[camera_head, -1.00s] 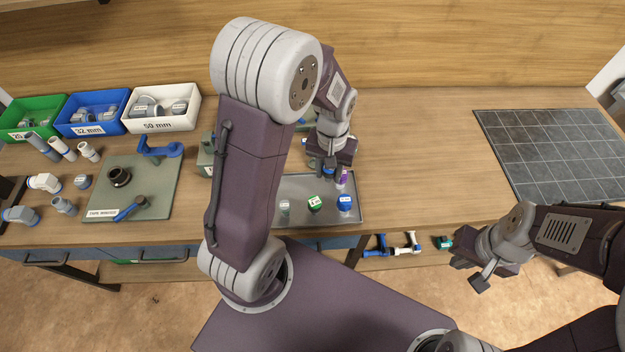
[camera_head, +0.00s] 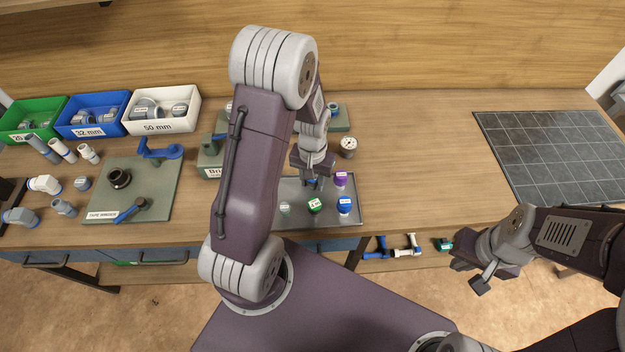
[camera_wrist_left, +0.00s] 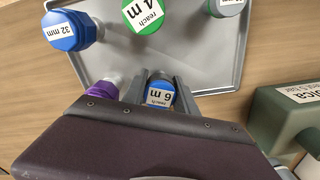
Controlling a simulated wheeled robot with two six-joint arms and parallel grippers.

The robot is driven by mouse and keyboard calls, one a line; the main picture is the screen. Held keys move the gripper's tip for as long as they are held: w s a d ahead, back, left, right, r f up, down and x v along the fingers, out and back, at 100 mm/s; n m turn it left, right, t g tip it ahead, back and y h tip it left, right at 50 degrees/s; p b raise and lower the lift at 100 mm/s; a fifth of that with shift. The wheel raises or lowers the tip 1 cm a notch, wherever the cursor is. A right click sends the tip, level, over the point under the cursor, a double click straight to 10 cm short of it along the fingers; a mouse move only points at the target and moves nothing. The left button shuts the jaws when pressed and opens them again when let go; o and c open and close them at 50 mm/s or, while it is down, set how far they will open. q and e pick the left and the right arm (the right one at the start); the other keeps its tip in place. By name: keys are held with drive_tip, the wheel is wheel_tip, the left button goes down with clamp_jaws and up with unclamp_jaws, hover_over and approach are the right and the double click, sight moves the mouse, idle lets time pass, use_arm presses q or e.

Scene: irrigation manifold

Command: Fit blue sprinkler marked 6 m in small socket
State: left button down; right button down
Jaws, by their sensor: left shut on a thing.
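The blue sprinkler marked 6 m (camera_wrist_left: 160,96) is between the fingers of my left gripper (camera_wrist_left: 158,90) in the left wrist view, label facing the camera. In the head view my left gripper (camera_head: 314,184) is over the back part of the grey tray (camera_head: 355,217), and the sprinkler is mostly hidden beneath it. I cannot tell whether it touches the tray. I cannot make out the small socket; my left arm covers the middle of the bench. My right gripper (camera_head: 468,272) is empty, fingers apart, in front of the bench.
A purple-capped piece (camera_head: 340,179), a blue piece marked 32 mm (camera_head: 344,205), a green one marked 4 m (camera_head: 315,205) and a grey one (camera_head: 284,209) stand close by in the tray. A green block (camera_head: 209,160) is left of it.

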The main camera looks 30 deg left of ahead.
use_arm(q)
drive_tip(key=c, duration=1)
unclamp_jaws()
drive_tip(key=shift+f, duration=0.15)
drive_tip(key=shift+o, duration=0.2)
wheel_tip(320, 180, up, 12)
drive_tip(key=shift+r+p, duration=0.2)
drive_tip(key=shift+p, duration=0.5)
drive_tip(key=shift+m+t, duration=0.6)
drive_tip(key=shift+m, duration=0.2)
drive_tip(key=s+d, duration=0.1)
drive_tip(key=s, duration=0.2)
drive_tip(key=s+d+f, duration=0.1)
drive_tip(key=s+d, duration=0.1)
drive_tip(key=s, duration=0.1)
drive_tip(key=s+d+f, duration=0.1)
drive_tip(key=s+d, duration=0.1)
drive_tip(key=shift+s+f, duration=0.1)
drive_tip(key=shift+s, duration=0.3)
drive_tip(key=shift+w+a, duration=0.1)
drive_tip(key=shift+w, duration=0.2)
